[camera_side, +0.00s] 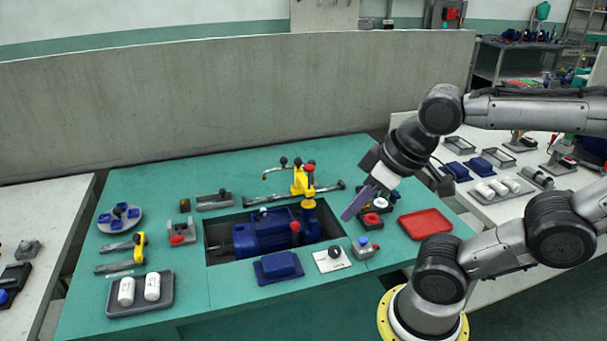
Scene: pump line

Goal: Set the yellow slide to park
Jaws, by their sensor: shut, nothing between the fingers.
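Two yellow pieces sit on rails, and I cannot tell which one is the yellow slide. A yellow carriage (301,183) with dark and red knobs stands on the long grey rail (262,198) at the back of the green table, right of the rail's middle. A smaller yellow block (139,249) stands at the right end of short grey rails (115,247) at the left. Any park mark is too small to make out. My gripper (347,217) is shut and empty, tilted down above the table's right part, apart from both yellow pieces.
A blue pump (262,234) sits in a recess mid-table. A red tray (425,223) lies right of my gripper. A blue block (278,266), a white-plated knob (332,259) and a grey tray of white cylinders (111,303) line the front. A grey wall stands behind.

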